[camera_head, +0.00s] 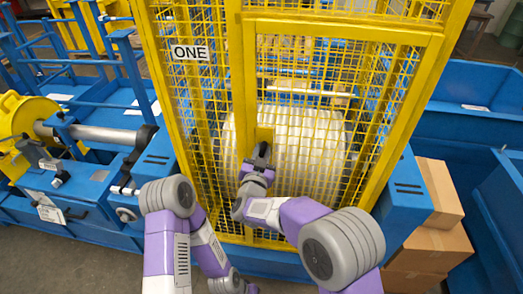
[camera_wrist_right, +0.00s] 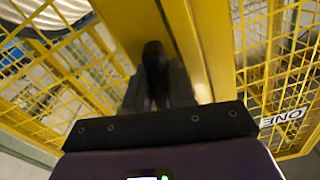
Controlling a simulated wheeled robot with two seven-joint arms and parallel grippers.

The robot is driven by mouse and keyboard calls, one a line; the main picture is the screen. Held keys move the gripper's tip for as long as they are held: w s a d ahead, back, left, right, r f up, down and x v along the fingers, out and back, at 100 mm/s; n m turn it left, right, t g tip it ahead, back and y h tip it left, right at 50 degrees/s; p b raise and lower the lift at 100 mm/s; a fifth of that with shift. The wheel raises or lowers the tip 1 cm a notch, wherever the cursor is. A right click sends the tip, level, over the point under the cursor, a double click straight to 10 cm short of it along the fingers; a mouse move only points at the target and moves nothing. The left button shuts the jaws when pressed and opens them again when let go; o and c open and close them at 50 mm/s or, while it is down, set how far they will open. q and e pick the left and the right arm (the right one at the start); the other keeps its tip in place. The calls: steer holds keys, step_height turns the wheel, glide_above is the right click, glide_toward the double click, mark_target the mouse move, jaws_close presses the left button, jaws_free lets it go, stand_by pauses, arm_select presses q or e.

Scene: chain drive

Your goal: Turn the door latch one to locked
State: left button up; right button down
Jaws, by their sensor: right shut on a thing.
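The door latch one (camera_head: 263,148) is a small dark handle on a yellow plate at the left edge of the mesh door (camera_head: 330,38). A white sign reading ONE (camera_head: 190,52) hangs on the mesh left of the door. My right gripper (camera_head: 258,160) is at the latch and shut on it. In the right wrist view, the gripper's dark fingers (camera_wrist_right: 157,88) close around the dark latch handle (camera_wrist_right: 154,56), which stands in front of the yellow door post. The fingers partly hide the handle, so its exact angle is hard to tell. My left arm hangs low; its gripper is not visible.
The yellow cage encloses a large white roll (camera_head: 300,140). Blue machinery with a yellow housing (camera_head: 22,120) stands at left. Cardboard boxes (camera_head: 440,190) are stacked at right, beside blue bins (camera_head: 500,205). Grey floor shows at the lower left.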

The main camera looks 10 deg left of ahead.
steer(key=shift+n+p, duration=0.5)
steer(key=shift+n, duration=0.8)
steer(key=c, duration=1)
jaws_free()
steer(key=shift+c, duration=0.2)
steer(key=s, duration=0.7)
steer(key=shift+s+d, duration=0.25)
steer(key=shift+s, duration=0.05)
steer(key=shift+f, duration=0.1)
